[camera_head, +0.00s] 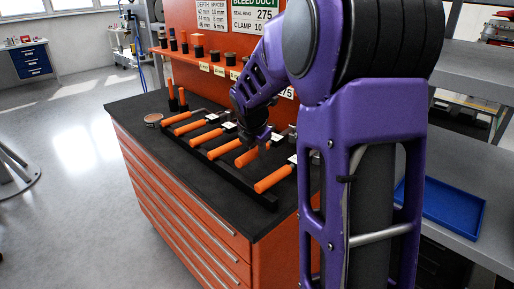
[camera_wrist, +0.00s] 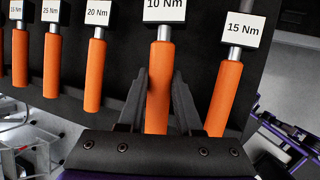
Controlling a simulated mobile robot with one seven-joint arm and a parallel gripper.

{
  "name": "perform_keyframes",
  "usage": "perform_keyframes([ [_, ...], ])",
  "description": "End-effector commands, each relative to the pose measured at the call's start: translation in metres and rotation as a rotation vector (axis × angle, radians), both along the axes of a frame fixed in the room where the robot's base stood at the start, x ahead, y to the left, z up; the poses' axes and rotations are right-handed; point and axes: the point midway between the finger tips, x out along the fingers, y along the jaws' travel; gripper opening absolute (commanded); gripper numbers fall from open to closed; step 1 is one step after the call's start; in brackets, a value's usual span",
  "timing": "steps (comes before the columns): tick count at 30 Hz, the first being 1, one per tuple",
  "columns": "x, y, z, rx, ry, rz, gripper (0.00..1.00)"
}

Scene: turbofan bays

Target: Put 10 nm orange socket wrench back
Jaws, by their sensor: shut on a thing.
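The 10 Nm torque wrench (camera_wrist: 159,62) has an orange handle and a white label reading 10 Nm. In the wrist view, my gripper (camera_wrist: 159,88) has one dark finger on each side of its handle and is shut on it. In the head view, my gripper (camera_head: 257,137) is over the near part of the row of wrenches, at the orange handle (camera_head: 246,158) second from the near end. The wrench lines up with its neighbours; I cannot tell whether it touches the rack (camera_head: 232,184) or hangs just above it.
A 15 Nm wrench (camera_wrist: 226,92) lies close on one side and a 20 Nm wrench (camera_wrist: 95,75) on the other. Several more orange-handled wrenches lie farther along. The dark worktop (camera_head: 150,142) tops an orange drawer cabinet (camera_head: 180,195). An orange panel with a shelf of sockets stands behind.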

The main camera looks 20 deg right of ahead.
Motion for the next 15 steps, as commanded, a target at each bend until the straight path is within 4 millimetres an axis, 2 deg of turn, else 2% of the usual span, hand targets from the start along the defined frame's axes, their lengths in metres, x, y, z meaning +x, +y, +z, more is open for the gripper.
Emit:
perform_keyframes([
  [5,0.0006,-0.0002,-0.0136,-0.001,-0.002,0.001,0.0],
  [15,0.0006,-0.0002,-0.0112,-0.001,-0.002,0.001,0.0],
])
